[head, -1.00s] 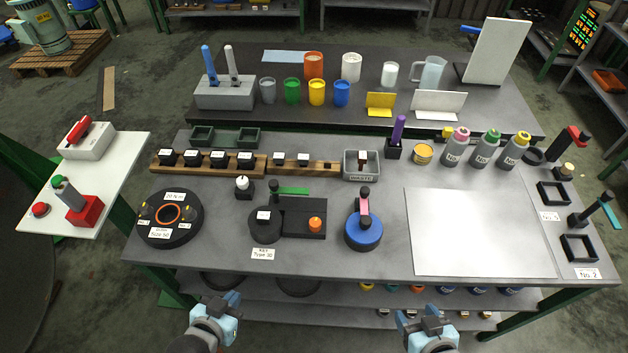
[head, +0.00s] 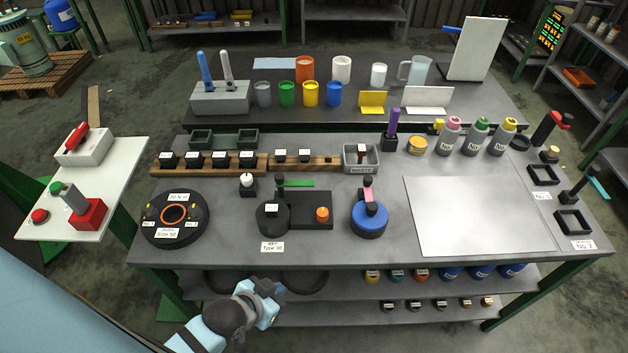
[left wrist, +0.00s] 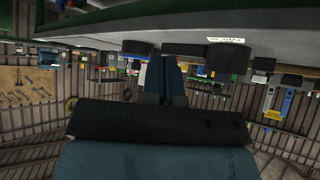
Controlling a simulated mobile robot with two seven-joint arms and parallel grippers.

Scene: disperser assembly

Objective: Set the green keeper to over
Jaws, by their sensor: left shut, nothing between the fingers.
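The green keeper (head: 296,183) is a flat green bar. It runs to the right from a black post (head: 279,184) behind the black fixture (head: 310,212) on the bench. The fixture has a round black part at its left and an orange knob (head: 322,213). My left gripper (head: 272,299) is in front of the bench's near edge, below the top, well apart from the keeper. In the left wrist view its blue fingers (left wrist: 165,80) are together and empty. I cannot make out the green keeper in that view. My right gripper is out of view.
A blue round holder (head: 369,222) with a pink bar stands right of the fixture. A black disc (head: 174,217) lies to the left, and a small post with a white ball (head: 247,181) stands behind. A bare grey plate (head: 475,215) covers the right.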

